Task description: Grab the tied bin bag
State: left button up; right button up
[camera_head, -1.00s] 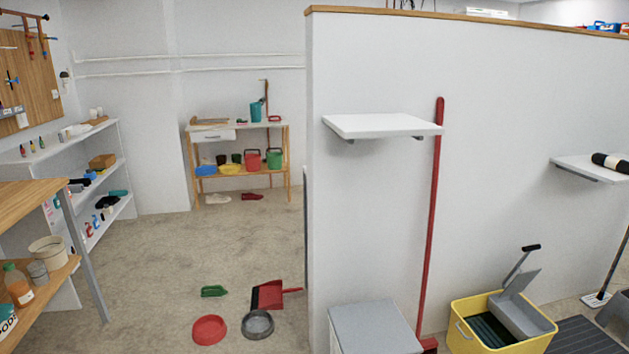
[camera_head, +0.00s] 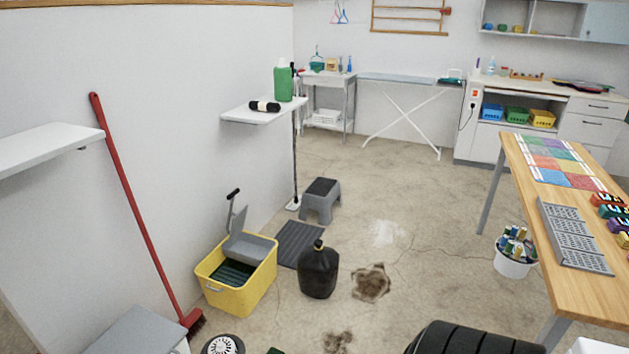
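The tied bin bag (camera_head: 318,274) is black and stands upright on the floor, with its gathered neck at the top. It is right of the yellow mop bucket (camera_head: 240,286) and apart from it. The whole bag shows, with nothing in front of it. Neither of my grippers is in view.
A grey step stool (camera_head: 321,202) and a dark mat (camera_head: 300,244) lie behind the bag. Brown stains (camera_head: 371,282) mark the floor right of it. A wooden table (camera_head: 560,205) and a white bucket (camera_head: 514,260) stand at the right.

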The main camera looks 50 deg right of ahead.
aim_at(317, 265)
jog(key=z, duration=1.75)
jog(key=i+l, duration=0.15)
jog(key=i, duration=0.7)
jog(key=i+l+z, duration=0.1)
jog(key=i, duration=0.75)
